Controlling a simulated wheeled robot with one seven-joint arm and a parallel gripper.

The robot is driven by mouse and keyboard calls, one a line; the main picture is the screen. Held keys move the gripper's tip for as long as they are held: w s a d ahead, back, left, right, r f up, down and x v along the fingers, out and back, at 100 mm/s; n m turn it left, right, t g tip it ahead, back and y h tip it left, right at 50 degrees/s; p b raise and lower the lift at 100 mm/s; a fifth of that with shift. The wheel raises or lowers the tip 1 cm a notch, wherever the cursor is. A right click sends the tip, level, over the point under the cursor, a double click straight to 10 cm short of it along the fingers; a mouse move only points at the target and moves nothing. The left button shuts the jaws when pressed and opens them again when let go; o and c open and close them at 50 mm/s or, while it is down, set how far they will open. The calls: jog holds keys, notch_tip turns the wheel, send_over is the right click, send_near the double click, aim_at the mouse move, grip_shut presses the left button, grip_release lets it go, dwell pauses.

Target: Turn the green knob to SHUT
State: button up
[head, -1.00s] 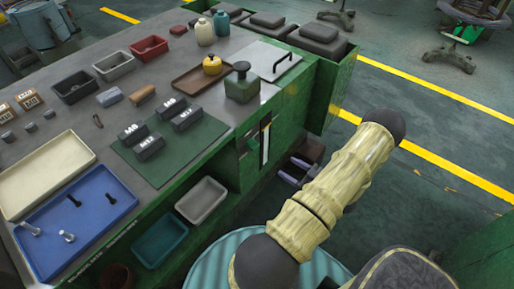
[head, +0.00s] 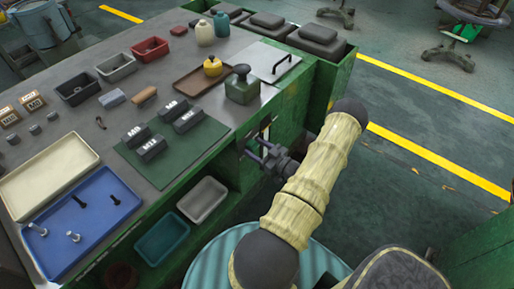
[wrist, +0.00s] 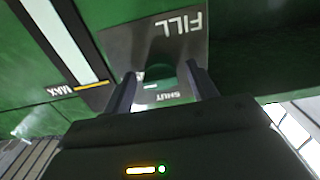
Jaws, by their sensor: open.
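In the wrist view, a dark label plate (wrist: 150,42) on the green machine panel carries FILL at the top and SHUT below, both upside down. What looks like the green knob (wrist: 160,71) shows between the two words; its pointer setting is unclear. My gripper (wrist: 161,76) is open, with one finger on either side of the knob; I cannot tell whether they touch it. In the head view, my gripper (head: 254,147) is at the side of the green cabinet (head: 288,112), and the knob is hidden there.
A white level gauge marked MAX (wrist: 62,40) runs beside the plate. Below are a grey bin (head: 203,200) and a teal bin (head: 162,237). Open floor lies to the right.

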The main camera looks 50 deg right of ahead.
jog(key=shift+c, duration=0.2)
jog(key=c, duration=0.9)
jog(key=shift+c, duration=0.2)
jog(key=shift+f+n+b, duration=0.1)
jog(key=shift+n+b, duration=0.2)
jog(key=n+b, duration=1.4)
jog(key=n, duration=0.2)
jog(key=shift+n, duration=0.3)
